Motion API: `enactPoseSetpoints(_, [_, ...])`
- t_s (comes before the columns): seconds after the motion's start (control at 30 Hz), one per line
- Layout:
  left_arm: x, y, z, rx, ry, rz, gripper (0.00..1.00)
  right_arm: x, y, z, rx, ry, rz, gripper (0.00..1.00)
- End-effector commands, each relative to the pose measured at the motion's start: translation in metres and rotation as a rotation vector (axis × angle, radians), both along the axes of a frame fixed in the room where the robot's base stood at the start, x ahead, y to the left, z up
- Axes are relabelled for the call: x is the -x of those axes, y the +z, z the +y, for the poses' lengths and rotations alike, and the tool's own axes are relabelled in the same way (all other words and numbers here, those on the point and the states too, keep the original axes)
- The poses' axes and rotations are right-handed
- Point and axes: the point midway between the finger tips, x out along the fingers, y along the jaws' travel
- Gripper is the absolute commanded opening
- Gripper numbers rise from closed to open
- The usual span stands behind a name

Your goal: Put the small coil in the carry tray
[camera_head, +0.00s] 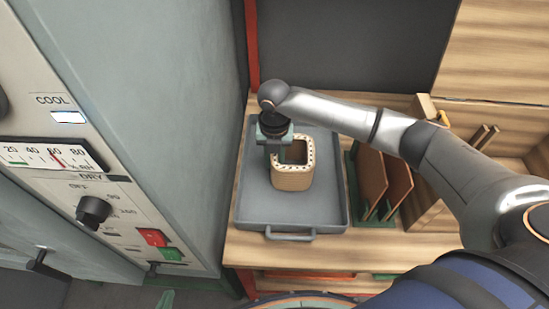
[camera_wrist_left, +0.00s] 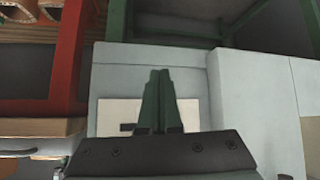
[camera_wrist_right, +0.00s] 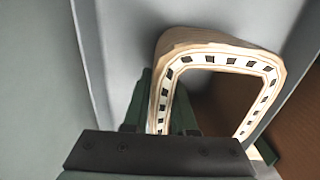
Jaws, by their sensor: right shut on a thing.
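The small coil (camera_head: 292,178), a tan block-shaped ring with a dotted pale rim, stands upright inside the grey carry tray (camera_head: 252,205). I cannot tell whether it rests on the tray floor or hangs just above it. My right gripper (camera_head: 278,148) is shut on the coil's left wall. In the right wrist view the coil (camera_wrist_right: 205,48) shows its rim, with the gripper's fingers (camera_wrist_right: 162,115) on either side of the wall. My left gripper (camera_wrist_left: 158,88) is shut and empty in the left wrist view, its green fingers together; a green tip (camera_head: 165,300) shows low in the head view.
A grey cabinet with a control panel (camera_head: 90,190) stands left of the tray. A rack of brown boards (camera_head: 372,180) stands close right of the tray, with wooden boxes beyond. The tray's handle (camera_head: 290,235) faces me. Coils (camera_wrist_left: 30,10) show at the left wrist view's top left.

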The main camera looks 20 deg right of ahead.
Motion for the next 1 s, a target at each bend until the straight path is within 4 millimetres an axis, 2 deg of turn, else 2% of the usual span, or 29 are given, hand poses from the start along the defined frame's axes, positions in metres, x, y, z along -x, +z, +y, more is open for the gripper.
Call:
enactPoseSetpoints(0.03, [0.000, 0.000, 0.000, 0.000, 0.000, 0.000, 0.00, 0.000, -0.001, 0.000, 0.000, 0.000, 0.001, 0.28])
enactPoseSetpoints(0.27, [0.000, 0.000, 0.000, 0.000, 0.000, -0.001, 0.00, 0.000, -0.001, 0.000, 0.000, 0.000, 0.001, 0.54])
enactPoseSetpoints(0.57, [0.000, 0.001, 0.000, 0.000, 0.000, -0.001, 0.00, 0.000, 0.002, 0.000, 0.000, 0.000, 0.000, 0.55])
enactPoseSetpoints(0.77, [0.000, 0.002, 0.000, 0.000, 0.000, -0.001, 0.00, -0.001, 0.030, 0.000, -0.001, 0.000, -0.004, 0.55])
enactPoseSetpoints(1.0, [0.000, 0.004, 0.000, 0.000, 0.000, -0.001, 0.00, -0.001, 0.083, 0.001, -0.002, 0.001, -0.003, 0.55])
